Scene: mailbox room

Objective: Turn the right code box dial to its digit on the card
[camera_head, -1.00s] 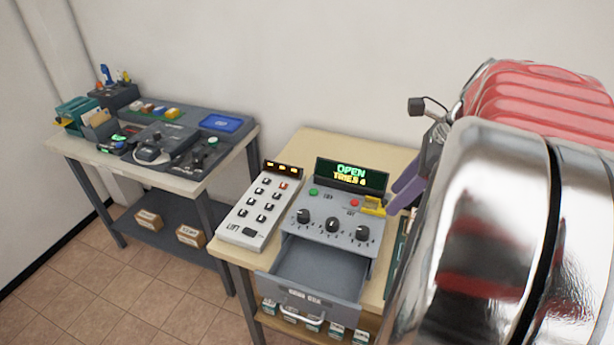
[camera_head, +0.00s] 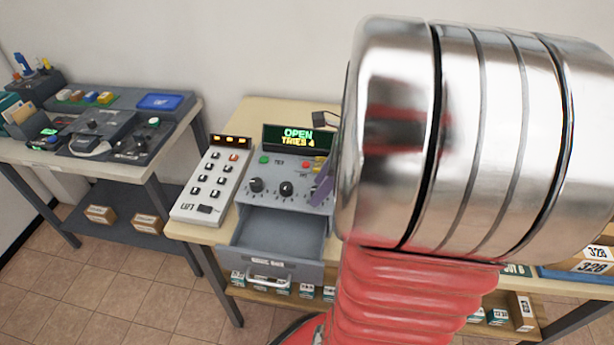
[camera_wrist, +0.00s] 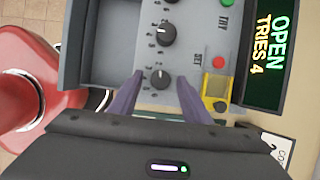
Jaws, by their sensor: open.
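The code box (camera_head: 268,205) is grey with a row of black dials, and its display (camera_head: 297,138) reads OPEN, TRIES 4. In the wrist view the right dial (camera_wrist: 160,79) sits between the two purple fingertips of my gripper (camera_wrist: 160,76), which is open with gaps on both sides. The middle dial (camera_wrist: 166,35) is above it in that view. In the head view my arm and fingers mostly hide the right dial. A white card (camera_wrist: 278,149) shows only partly at the wrist view's lower right; its digits are not readable.
The box's drawer (camera_head: 268,264) stands open and empty. A yellow piece (camera_wrist: 217,88) and a red button (camera_wrist: 218,62) are close beside the right finger. A keypad marked LIFT (camera_head: 210,188) stands left of the box. A second table (camera_head: 150,170) is at the left.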

